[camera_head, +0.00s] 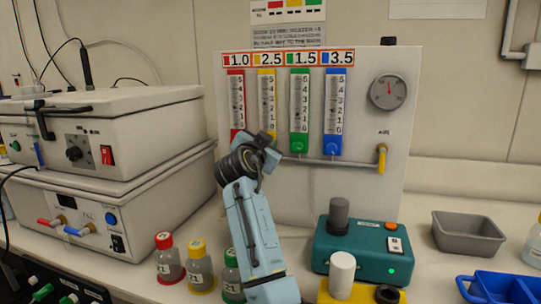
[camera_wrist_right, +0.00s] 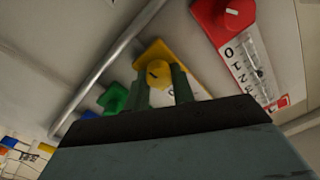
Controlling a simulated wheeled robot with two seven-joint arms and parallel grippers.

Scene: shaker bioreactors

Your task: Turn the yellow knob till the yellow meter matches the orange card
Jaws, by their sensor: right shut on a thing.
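The yellow meter (camera_head: 266,98) is an upright scale on the white panel, second from the left. The orange-bordered card strip (camera_head: 288,58) above the meters reads 1.0, 2.5, 1.5 and 3.5; 2.5 is beside the yellow square. My right gripper (camera_head: 264,143) reaches up to the foot of the yellow meter and hides its knob in the head view. In the right wrist view the gripper (camera_wrist_right: 165,90) is shut on the yellow knob (camera_wrist_right: 158,72), one finger on each side. The float's level is too small to read. My left gripper is not in view.
The red meter (camera_head: 237,100), green meter (camera_head: 299,110) and blue meter (camera_head: 334,105) stand close beside the yellow one. A pipe (camera_head: 315,160) runs below them. Capped bottles (camera_head: 168,258), a teal device (camera_head: 350,248) and a grey tray (camera_head: 467,232) stand on the bench.

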